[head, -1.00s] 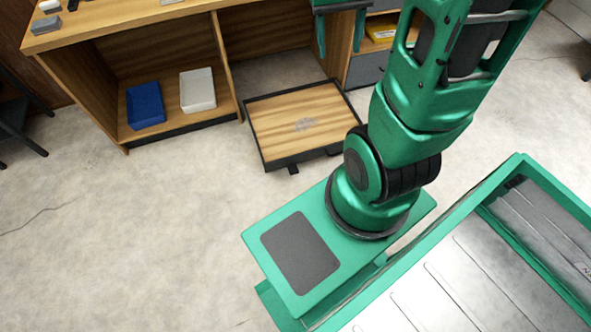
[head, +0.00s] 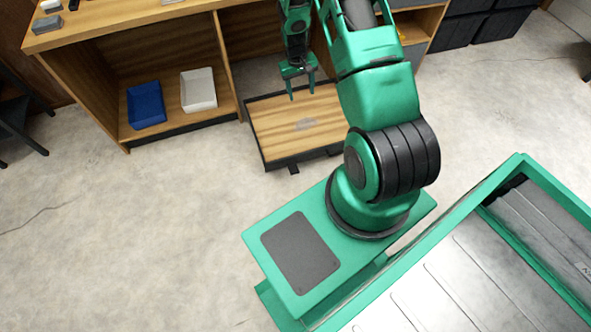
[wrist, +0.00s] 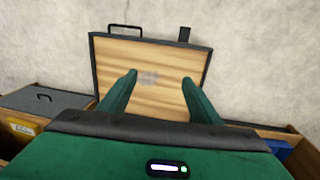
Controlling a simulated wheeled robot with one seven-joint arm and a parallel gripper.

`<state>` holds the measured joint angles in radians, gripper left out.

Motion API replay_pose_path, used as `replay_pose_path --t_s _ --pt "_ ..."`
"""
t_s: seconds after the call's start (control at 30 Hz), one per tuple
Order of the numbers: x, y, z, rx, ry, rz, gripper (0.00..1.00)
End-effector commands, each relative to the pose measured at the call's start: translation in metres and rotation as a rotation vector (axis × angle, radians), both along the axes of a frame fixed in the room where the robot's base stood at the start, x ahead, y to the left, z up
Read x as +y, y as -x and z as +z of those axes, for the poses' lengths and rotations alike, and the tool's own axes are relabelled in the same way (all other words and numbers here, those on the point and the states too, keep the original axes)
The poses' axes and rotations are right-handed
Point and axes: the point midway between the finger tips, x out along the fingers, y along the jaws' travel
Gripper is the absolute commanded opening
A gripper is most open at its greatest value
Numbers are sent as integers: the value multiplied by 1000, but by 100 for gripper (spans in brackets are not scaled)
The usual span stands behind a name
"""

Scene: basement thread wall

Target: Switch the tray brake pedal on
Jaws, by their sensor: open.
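The tray (head: 275,128) is a low wooden panel with a black rim, pulled out from under the workbench. It also shows in the wrist view (wrist: 160,58). A small black tab, which looks like the brake pedal (head: 293,170), sticks out from its front edge. In the wrist view the pedal (wrist: 184,34) stands at the far edge, right of a black handle (wrist: 125,28). Whether the pedal is on or off I cannot tell. My gripper (head: 302,94) is open and empty, pointing down above the back part of the tray, apart from the pedal. Its fingers also show in the wrist view (wrist: 160,78).
The workbench (head: 130,30) stands behind, with a blue bin (head: 145,104) and a white bin (head: 198,90) on its left shelf. A grey lidded box (wrist: 45,101) is left of the tray in the wrist view. The floor (head: 150,210) in front of the tray is clear.

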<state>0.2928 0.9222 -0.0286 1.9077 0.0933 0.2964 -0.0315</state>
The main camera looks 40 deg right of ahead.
Motion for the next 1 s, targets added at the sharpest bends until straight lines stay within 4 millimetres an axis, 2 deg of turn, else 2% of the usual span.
replay_pose_path --t_s 0.03,0.27,0.4,0.6,0.7,0.8,1.0 --pt "3 0 -28 6 -8 5 58" --pt "18 3 -137 -1 -41 26 58" --pt "32 15 -204 -9 -63 31 58" --pt "54 40 -287 -20 -92 30 58" --pt "63 51 -315 -26 -102 28 58" --pt "69 59 -333 -29 -108 26 58" --pt "73 65 -349 -33 -112 24 58"
